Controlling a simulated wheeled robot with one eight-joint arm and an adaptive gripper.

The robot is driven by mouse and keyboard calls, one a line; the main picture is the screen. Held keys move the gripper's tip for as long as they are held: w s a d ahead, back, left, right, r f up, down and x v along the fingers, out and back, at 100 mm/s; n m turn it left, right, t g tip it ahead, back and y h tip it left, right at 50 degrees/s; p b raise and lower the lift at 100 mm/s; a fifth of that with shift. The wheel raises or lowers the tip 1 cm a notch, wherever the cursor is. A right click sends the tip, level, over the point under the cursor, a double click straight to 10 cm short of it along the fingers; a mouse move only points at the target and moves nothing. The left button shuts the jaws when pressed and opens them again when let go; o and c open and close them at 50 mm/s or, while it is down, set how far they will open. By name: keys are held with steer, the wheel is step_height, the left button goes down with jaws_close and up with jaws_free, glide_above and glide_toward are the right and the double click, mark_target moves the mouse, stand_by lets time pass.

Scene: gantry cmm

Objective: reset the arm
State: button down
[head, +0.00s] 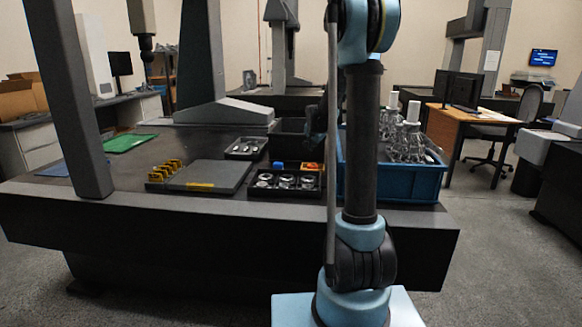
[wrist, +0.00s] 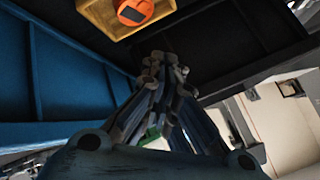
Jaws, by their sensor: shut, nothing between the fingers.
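My gripper (wrist: 163,68) points away from the camera in the wrist view, its fingers together with nothing between them. In the wrist view it is close to a yellow bin (wrist: 95,14) that holds an orange round part (wrist: 136,10). No contact between the fingers and the bin shows. In the head view my upright arm stands in front of the table, and the gripper is largely hidden behind it or lost against dark things.
The dark table (head: 120,165) bears a blue crate (head: 400,185) of metal parts, a black tray (head: 290,192) of round parts, a smaller tray (head: 245,148), and a grey plate (head: 215,175). A gantry column (head: 75,100) stands at left. A wooden desk (head: 470,118) is at right.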

steer(key=s+n+g, duration=0.4)
steer(key=s+n, duration=0.1)
steer(key=s, duration=2.5)
steer(key=s+f+n+g, duration=0.1)
steer(key=s+f, duration=0.2)
steer(key=s, duration=0.5)
steer(key=s+f+n+g, duration=0.1)
steer(key=s+f+n, duration=0.1)
steer(key=s, duration=0.6)
steer(key=s+f+n+y, duration=0.1)
steer(key=s+f, duration=0.3)
steer(key=s, duration=0.4)
steer(key=shift+a+f+n+g, duration=0.25)
steer(key=shift+f+n+g, duration=0.15)
steer(key=shift+n, duration=0.1)
